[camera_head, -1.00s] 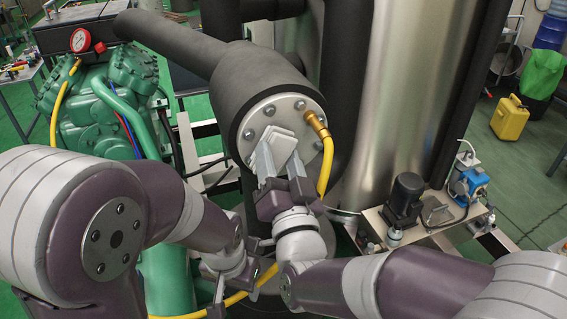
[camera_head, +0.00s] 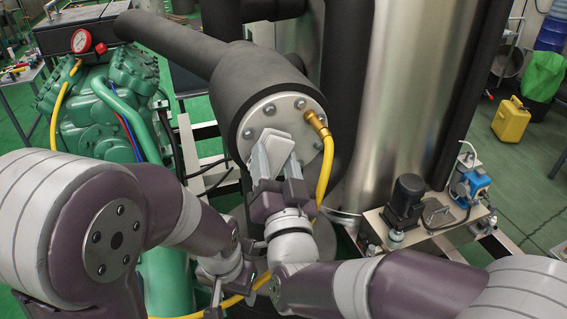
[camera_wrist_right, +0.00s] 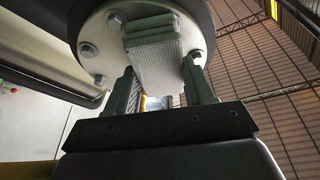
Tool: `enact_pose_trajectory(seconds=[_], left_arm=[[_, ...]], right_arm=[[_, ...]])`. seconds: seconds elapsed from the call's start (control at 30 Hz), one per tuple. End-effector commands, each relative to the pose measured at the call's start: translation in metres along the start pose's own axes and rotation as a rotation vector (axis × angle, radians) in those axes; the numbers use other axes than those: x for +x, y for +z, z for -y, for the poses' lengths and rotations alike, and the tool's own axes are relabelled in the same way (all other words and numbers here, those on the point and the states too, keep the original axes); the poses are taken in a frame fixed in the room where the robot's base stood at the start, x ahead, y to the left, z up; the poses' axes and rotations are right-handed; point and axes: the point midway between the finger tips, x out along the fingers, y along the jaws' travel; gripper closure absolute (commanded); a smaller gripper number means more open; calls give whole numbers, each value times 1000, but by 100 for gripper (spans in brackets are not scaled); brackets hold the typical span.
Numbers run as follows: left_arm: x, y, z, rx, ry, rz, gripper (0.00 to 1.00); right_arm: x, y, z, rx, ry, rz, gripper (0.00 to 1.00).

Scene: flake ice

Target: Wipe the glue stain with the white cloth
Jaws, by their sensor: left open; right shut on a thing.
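The white cloth (camera_head: 277,145) is a folded pad against the bolted metal end plate (camera_head: 247,126) of the black insulated cylinder. In the right wrist view the cloth (camera_wrist_right: 154,50) shows layered edges and lies in front of the plate (camera_wrist_right: 97,28). My right gripper (camera_head: 275,160) is shut on the cloth and holds it at the plate. Its fingers also show in the right wrist view (camera_wrist_right: 160,88). My left gripper (camera_head: 215,290) is low, below and left of the plate, open and away from the cloth. I cannot make out a glue stain; the cloth may cover it.
A brass fitting with a yellow hose (camera_head: 327,165) is on the plate's right side. A green compressor (camera_head: 105,105) stands at left. A steel tank (camera_head: 395,90) and a small pump (camera_head: 407,200) are at right. A yellow can (camera_head: 510,120) stands on the floor.

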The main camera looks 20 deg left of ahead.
Motion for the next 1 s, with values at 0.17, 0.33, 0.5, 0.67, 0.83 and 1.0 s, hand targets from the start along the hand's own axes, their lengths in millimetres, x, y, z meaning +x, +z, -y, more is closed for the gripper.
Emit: enact_pose_trajectory(seconds=[0.17,0.33,0.5,0.67,0.83,1.0], left_arm=[[0,-6,-6,14,5,-15,37],[0,-6,-6,13,6,-17,37],[1,-6,-6,13,6,-17,37],[2,-6,-6,15,6,-19,37],[8,-4,-8,22,7,-15,37],[12,-7,-7,18,7,-23,37]], right_arm=[[2,1,22,64,-50,6,96],[1,2,24,63,-50,6,96],[0,5,29,63,-49,7,96],[-3,5,30,64,-50,7,96],[-20,-1,30,67,-51,4,96],[-38,-9,30,69,-53,0,96]])
